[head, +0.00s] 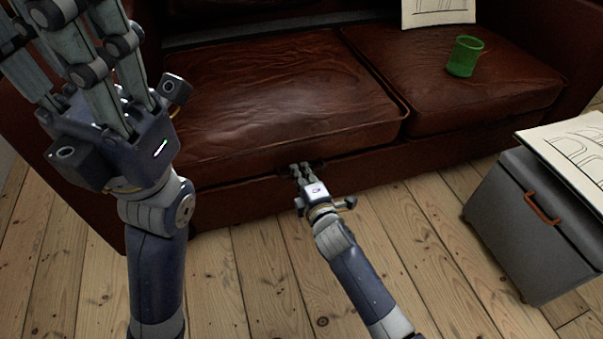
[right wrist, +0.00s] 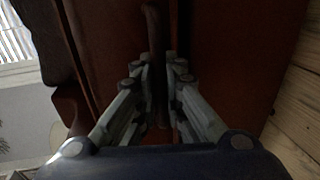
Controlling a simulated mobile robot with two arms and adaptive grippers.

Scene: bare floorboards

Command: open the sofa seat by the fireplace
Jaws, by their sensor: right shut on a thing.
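The brown leather sofa has a left seat cushion (head: 270,95) and a right seat cushion (head: 455,95), both lying flat. In the head view the fingers mostly hide the handle. My left gripper (head: 85,40) is raised at the upper left, empty with its fingers spread, in front of the sofa's left side. The fireplace is not visible.
A green cup (head: 465,56) stands on the right cushion. A sheet with line drawings (head: 437,10) is at the backrest. A grey box (head: 520,225) with an orange handle (head: 542,209) and a drawing sheet (head: 580,150) on top stands at the right. Bare floorboards (head: 255,270) lie before the sofa.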

